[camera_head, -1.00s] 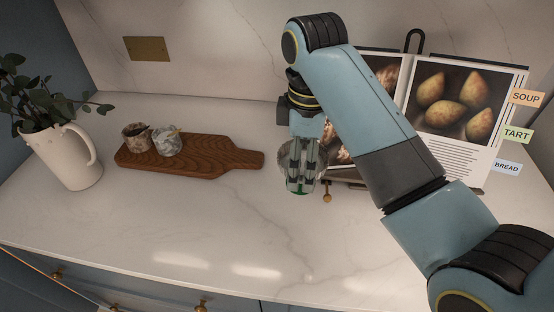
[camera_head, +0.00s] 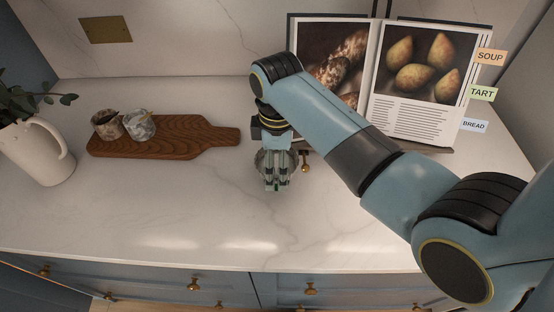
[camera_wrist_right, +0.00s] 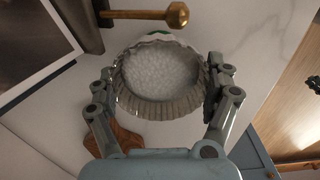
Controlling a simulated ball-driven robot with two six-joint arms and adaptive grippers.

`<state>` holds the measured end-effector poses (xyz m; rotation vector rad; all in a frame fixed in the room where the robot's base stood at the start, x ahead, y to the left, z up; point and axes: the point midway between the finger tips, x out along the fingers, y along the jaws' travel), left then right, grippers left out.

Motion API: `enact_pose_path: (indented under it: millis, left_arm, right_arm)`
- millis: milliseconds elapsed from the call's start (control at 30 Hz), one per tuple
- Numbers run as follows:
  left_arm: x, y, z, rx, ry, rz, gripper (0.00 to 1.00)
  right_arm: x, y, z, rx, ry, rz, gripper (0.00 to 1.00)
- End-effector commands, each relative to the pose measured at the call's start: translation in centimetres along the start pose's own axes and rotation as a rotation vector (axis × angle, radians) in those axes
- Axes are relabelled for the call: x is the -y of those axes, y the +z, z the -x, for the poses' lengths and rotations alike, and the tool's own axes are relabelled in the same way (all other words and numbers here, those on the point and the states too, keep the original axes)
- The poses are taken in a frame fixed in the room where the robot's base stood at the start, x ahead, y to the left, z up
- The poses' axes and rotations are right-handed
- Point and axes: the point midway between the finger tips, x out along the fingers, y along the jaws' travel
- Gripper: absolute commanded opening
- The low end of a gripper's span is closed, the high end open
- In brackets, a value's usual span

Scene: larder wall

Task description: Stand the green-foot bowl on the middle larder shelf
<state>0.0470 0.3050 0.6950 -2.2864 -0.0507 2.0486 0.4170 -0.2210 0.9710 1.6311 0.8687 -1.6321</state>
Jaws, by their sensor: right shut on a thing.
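The bowl (camera_wrist_right: 160,80) has a fluted grey rim and a pale speckled inside. A bit of green shows at its far side in the right wrist view. My right gripper (camera_head: 277,184) is shut on the bowl, with one finger on each side of it in the wrist view (camera_wrist_right: 160,92). In the head view the bowl (camera_head: 262,163) is partly hidden behind the fingers, in front of the cookbook. I cannot tell how far it is above the counter. The larder shelf is not in view. My left gripper is not in view.
An open cookbook (camera_head: 420,122) with tabs stands at the back right, with a brass knob (camera_head: 305,167) below it. A wooden board (camera_head: 190,140) bears two small cups (camera_head: 139,125). A white jug (camera_head: 40,155) stands at the left. The front counter (camera_head: 150,215) is clear.

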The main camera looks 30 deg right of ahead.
Motion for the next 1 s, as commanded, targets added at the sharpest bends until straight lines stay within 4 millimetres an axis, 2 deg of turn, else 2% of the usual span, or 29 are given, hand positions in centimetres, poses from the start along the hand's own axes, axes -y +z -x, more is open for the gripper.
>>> enact_pose_path:
  millis: [100, 133, 233, 500, 633, 767, 1000]
  left_arm:
    - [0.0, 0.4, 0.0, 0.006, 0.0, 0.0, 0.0]
    - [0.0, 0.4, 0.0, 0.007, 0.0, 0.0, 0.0]
    - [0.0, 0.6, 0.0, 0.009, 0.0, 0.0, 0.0]
    - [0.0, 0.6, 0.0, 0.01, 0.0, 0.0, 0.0]
    - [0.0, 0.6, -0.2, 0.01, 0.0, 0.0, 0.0]
    - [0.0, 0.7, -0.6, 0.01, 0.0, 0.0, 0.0]
    - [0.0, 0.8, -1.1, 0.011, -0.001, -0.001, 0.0]
  right_arm:
    - [-0.1, 0.0, -0.2, 0.0, 0.001, 0.0, 0.41]
    - [0.0, 0.0, -0.2, 0.0, 0.001, 0.0, 0.87]
    - [0.0, 0.0, -0.2, 0.0, 0.0, 0.0, 1.0]
    - [0.0, 0.0, -0.1, 0.0, 0.0, 0.0, 1.0]
    - [-0.1, -0.1, 0.8, -0.001, 0.002, 0.0, 1.0]
    - [-0.1, -0.1, 3.1, -0.003, 0.004, 0.0, 1.0]
    - [-0.1, -0.1, 8.6, -0.002, 0.005, 0.0, 1.0]
